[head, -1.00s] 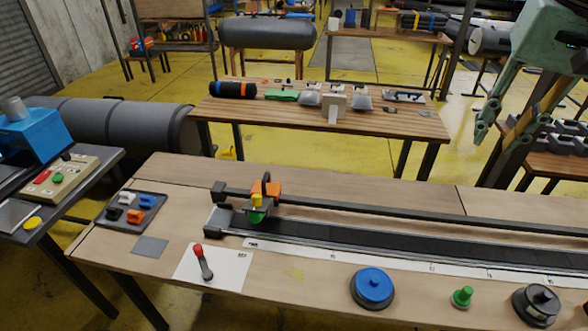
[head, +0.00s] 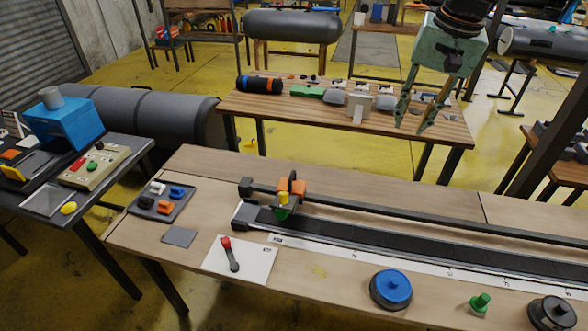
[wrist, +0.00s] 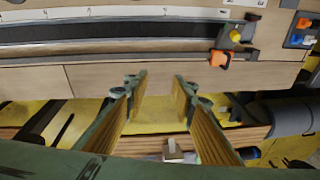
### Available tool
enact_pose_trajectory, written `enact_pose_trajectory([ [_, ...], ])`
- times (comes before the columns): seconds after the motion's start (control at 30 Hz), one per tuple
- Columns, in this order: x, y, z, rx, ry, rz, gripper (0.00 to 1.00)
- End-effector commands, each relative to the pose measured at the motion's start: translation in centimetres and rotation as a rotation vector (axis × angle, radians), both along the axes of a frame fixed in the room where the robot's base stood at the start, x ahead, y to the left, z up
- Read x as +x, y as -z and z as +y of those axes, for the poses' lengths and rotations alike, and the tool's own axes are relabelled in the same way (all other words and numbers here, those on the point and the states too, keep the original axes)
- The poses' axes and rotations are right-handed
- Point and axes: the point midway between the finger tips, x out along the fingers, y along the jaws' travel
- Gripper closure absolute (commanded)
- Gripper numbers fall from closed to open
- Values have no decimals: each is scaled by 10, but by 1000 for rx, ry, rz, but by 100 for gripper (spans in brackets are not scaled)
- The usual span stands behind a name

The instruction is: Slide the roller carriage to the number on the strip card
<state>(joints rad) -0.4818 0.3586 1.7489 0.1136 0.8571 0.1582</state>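The roller carriage (head: 289,190), with orange, yellow and green parts, sits at the left end of the long dark rail. It also shows in the wrist view (wrist: 222,56). A white strip card (head: 355,261) with small marks runs along the rail's near side; its numbers are too small to read surely. The strip also shows in the wrist view (wrist: 110,13). My gripper (head: 412,126) is open and empty, pointing down, well to the right of the carriage and farther back. In the wrist view its two fingers (wrist: 161,80) stand wide apart.
A red-handled lever (head: 230,254) lies on a white sheet (head: 255,262). A blue round knob (head: 391,289), a green peg (head: 480,303) and a dark disc (head: 553,313) stand along the front. A tray of coloured parts (head: 178,211) is at left. A small upright card (head: 358,107) stands on the back table.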

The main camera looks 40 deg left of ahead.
Motion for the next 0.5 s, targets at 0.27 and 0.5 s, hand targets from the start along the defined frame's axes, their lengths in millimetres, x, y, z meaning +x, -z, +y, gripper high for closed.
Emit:
enact_pose_trajectory([
  [0.27,7,28,68,8,-36,36,76],
  [0.5,7,56,125,13,-65,66,76],
])
